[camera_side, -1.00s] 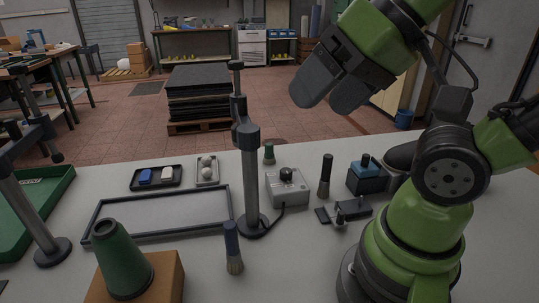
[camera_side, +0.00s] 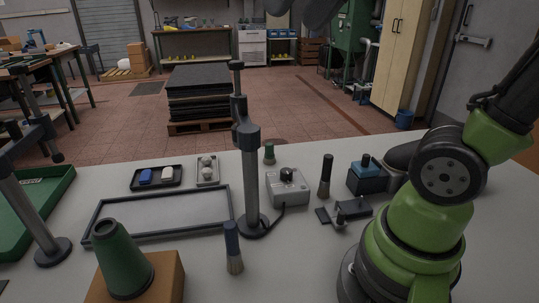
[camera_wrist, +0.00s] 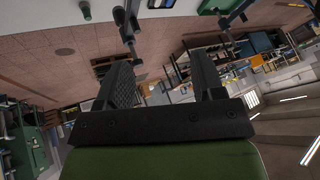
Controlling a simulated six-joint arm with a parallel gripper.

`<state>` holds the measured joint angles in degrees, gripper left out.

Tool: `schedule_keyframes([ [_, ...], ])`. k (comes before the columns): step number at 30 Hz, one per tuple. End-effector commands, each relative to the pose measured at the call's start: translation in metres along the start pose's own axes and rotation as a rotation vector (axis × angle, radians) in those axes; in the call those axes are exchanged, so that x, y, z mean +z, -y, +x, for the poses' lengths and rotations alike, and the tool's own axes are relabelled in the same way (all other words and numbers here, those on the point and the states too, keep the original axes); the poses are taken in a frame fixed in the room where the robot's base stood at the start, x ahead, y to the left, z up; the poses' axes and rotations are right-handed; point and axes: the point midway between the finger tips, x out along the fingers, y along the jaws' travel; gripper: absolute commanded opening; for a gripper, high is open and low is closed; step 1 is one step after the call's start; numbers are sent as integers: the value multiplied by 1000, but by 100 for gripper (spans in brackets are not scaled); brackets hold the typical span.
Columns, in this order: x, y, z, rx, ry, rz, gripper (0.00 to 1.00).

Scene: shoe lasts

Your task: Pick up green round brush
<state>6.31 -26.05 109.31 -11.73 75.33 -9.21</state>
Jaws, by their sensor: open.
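The green round brush (camera_side: 269,154) stands upright near the far edge of the table, behind the grey post and beside the grey control box. A small green thing (camera_wrist: 86,10) at the top edge of the wrist view may be this brush. My gripper (camera_wrist: 163,78) is open and empty, with its two dark fingers apart. It is high above and away from the table. Only a dark part of it shows at the top of the side view.
A grey post (camera_side: 250,185) rises mid-table. Close by are the control box (camera_side: 288,190), a black brush (camera_side: 325,177) and a blue-handled brush (camera_side: 233,248). The framed tray (camera_side: 160,229) looks empty.

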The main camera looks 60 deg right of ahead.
Motion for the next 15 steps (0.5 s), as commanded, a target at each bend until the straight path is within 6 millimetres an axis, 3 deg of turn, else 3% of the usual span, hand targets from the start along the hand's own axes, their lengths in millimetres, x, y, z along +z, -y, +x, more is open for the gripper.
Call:
schedule_keyframes([
  [5, -69, -15, 11, 82, 20, -10, 62],
  [9, -124, -43, 29, 151, 43, -17, 62],
  [15, -174, -95, 60, 225, 76, -16, 62],
])
